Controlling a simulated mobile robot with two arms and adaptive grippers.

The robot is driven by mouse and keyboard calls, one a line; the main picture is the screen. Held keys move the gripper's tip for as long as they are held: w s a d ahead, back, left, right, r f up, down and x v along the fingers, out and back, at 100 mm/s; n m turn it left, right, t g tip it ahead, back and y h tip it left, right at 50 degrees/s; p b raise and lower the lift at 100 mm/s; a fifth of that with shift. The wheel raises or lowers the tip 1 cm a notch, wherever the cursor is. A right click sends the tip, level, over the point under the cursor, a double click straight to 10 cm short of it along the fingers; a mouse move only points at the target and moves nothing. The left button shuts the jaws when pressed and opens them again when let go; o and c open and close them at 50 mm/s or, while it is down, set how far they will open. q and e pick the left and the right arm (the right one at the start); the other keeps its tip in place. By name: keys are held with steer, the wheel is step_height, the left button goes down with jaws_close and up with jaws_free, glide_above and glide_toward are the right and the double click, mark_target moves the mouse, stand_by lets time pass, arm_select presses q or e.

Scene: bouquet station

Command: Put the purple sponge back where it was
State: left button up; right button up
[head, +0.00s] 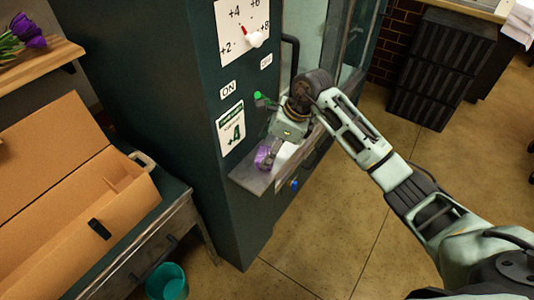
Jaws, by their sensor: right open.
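The purple sponge (262,157) is on the small grey ledge (253,182) that sticks out from the dark green cabinet. My right gripper (270,158) is open, pointing down at the sponge from above. Its fingers overlap the sponge in the picture and hide part of it. I cannot tell whether they touch it. My left gripper is not in view.
The dark green cabinet (185,120) has ON and OFF labels, a dial panel and a green lever (262,99). An open cardboard box (110,215) lies on a table at left. A teal bin (167,282) stands on the floor. The floor at right is largely clear.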

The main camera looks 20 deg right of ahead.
steer(key=b+v, duration=0.2)
steer(key=v, duration=0.8)
steer(key=shift+f, duration=0.1)
